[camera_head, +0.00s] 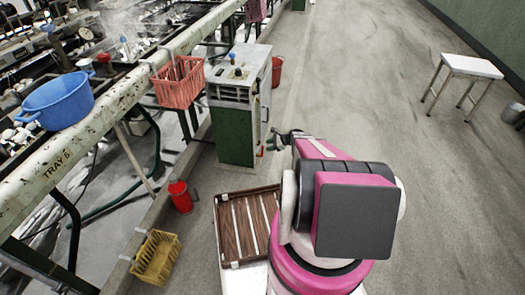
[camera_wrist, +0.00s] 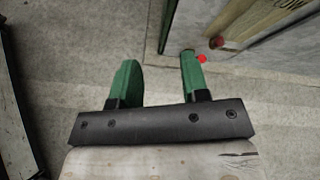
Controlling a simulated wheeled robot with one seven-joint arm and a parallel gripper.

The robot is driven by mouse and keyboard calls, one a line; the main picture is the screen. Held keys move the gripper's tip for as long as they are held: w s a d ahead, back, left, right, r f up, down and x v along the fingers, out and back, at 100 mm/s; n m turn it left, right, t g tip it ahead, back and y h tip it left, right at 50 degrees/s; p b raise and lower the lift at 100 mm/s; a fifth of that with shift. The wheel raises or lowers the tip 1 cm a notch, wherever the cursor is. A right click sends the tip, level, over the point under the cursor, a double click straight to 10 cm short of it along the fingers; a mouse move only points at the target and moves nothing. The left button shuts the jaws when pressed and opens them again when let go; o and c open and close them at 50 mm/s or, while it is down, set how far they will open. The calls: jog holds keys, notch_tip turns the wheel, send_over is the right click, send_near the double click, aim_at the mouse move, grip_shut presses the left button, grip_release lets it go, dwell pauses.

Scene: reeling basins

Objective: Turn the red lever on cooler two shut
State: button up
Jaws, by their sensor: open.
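The cooler (camera_head: 237,108), a pale-topped box with a green lower body, stands on the floor left of my arm; I cannot read a number on it. Its side shows at the top right of the wrist view (camera_wrist: 270,45). My gripper (camera_head: 276,140) is beside the cooler's right side, low down. In the wrist view my gripper (camera_wrist: 158,62) is open, with nothing between its green fingers. A small bright red knob (camera_wrist: 201,58), perhaps the lever's end, shows at the right fingertip; I cannot tell whether they touch. A darker red knob (camera_wrist: 217,42) is just beyond it.
A slatted wooden tray (camera_head: 250,225) is near my base. A red basket (camera_head: 180,82) and blue basin (camera_head: 58,101) are at the basin line. The aisle right of my arm is clear up to a white stool (camera_head: 472,66).

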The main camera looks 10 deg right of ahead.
aim_at(263, 155)
jog(key=w+d+f+m+t, duration=0.35)
jog(key=d+f+m, duration=0.2)
jog(key=f, duration=0.25)
jog(key=shift+y, duration=0.4)
jog(key=x, duration=1.1)
jog(key=shift+w+d+f, duration=0.2)
jog(key=shift+d, duration=0.1)
jog(key=shift+c, duration=0.3)
grip_shut()
